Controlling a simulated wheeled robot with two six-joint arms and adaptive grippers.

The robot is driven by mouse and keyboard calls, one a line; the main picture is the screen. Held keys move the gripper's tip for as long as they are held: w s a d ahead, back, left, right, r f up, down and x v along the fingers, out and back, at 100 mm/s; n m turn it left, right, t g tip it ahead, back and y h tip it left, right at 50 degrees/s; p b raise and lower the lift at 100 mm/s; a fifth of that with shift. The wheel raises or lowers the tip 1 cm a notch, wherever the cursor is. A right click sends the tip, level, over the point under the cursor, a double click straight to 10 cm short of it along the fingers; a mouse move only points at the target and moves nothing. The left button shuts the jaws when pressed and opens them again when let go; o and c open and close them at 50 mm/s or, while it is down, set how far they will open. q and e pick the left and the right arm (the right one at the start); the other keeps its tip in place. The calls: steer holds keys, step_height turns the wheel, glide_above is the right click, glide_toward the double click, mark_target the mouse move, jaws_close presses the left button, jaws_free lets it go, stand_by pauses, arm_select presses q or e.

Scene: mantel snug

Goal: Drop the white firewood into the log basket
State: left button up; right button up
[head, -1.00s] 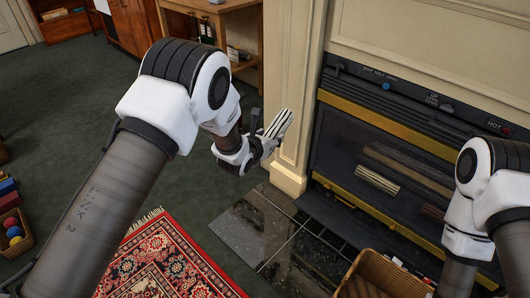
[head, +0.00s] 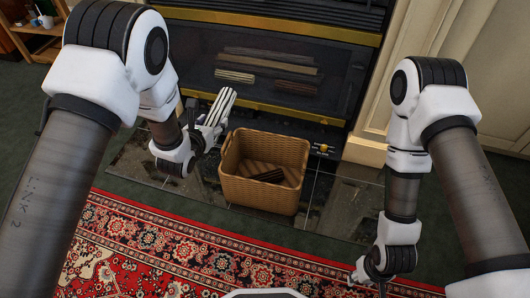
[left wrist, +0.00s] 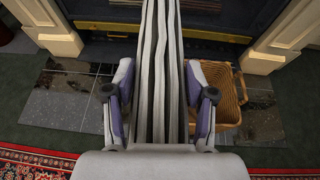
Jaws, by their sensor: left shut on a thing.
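The white firewood (head: 219,104), a pale log with dark grooves, is held upright and slightly tilted in my left gripper (head: 203,130). In the left wrist view the firewood (left wrist: 162,60) runs up between both fingers, which press on its sides. The log basket (head: 260,190) is an open tan wicker box just right of my left gripper in the head view. The basket also shows in the left wrist view (left wrist: 240,88), partly hidden by the gripper. My right gripper (head: 370,272) hangs low over the rug's right end, apart from the basket; its fingers are too small to judge.
Behind the basket is a fireplace with several logs (head: 270,68) inside and a brass-coloured bar (head: 255,104) along its lower front. The basket stands on a dark tiled hearth (head: 335,212). A red patterned rug (head: 190,250) lies in front.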

arm_select(q)
steer(key=w+d+f+m+g+h+b, duration=0.1)
steer(key=w+d+f+m+h+b, duration=0.1)
steer(key=f, duration=0.5)
steer(key=w+d+f+m+g+h+b, duration=0.2)
steer(key=d+f+b, duration=0.2)
steer(key=f+b, duration=0.3)
steer(key=w+d+f+m+g+h+b, duration=0.1)
steer(key=w+d+f+m+h+b, duration=0.2)
steer(key=f, duration=0.4)
steer(key=shift+d+f+b, duration=0.35)
steer(key=shift+d+b, duration=0.2)
steer(key=shift+b, duration=0.4)
steer(key=o, duration=1.5)
steer(key=shift+w, duration=0.1)
arm_select(e)
step_height(320, 180, down, 16)
steer(key=shift+f, duration=0.25)
steer(key=shift+w+d, duration=0.1)
arm_select(q)
steer(key=v, duration=1.2)
steer(key=shift+r, duration=0.1)
